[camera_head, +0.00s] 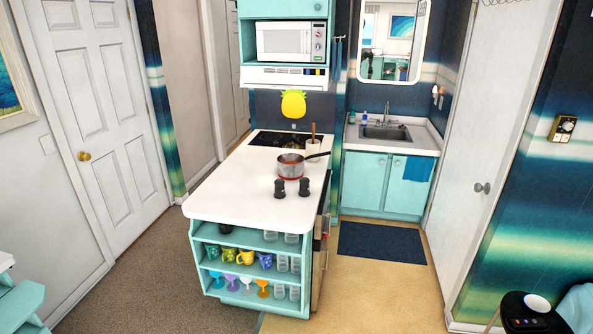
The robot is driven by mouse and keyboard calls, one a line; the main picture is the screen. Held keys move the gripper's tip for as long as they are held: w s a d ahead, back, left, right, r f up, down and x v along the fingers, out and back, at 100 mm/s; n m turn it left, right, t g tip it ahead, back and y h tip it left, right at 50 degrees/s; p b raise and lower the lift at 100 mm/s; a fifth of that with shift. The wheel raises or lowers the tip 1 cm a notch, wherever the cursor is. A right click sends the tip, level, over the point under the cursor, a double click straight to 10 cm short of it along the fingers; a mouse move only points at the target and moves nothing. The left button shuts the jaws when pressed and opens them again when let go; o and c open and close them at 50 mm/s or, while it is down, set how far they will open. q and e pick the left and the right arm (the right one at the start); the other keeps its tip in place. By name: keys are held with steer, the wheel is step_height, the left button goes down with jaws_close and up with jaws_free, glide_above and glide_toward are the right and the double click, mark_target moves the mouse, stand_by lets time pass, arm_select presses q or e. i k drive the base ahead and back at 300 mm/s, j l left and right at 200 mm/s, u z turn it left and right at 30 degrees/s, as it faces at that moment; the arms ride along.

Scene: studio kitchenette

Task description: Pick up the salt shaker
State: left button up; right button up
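Two small dark shakers stand upright side by side on the white counter, in front of the saucepan. The left shaker (280,188) and the right shaker (304,187) look alike, and I cannot tell which one holds salt. Neither of my grippers shows in the head view. Nothing is touching the shakers, and they stand well ahead of me across the floor.
The counter (230,200) has a clear front left. A saucepan (291,166) and a white utensil holder (313,150) stand behind the shakers. Shelves below hold cups and glasses. Carpet lies left of the counter; a dark mat (382,243) lies right. A small dark table (528,312) is at front right.

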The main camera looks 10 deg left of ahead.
mark_target(304, 188)
steer(key=i+l+z, duration=0.1)
steer(key=i+z, duration=0.4)
steer(key=i, duration=1.2)
steer(key=i+u, duration=0.3)
steer(key=i, duration=0.15)
steer(key=i+l+u, duration=0.55)
steer(key=i, duration=0.3)
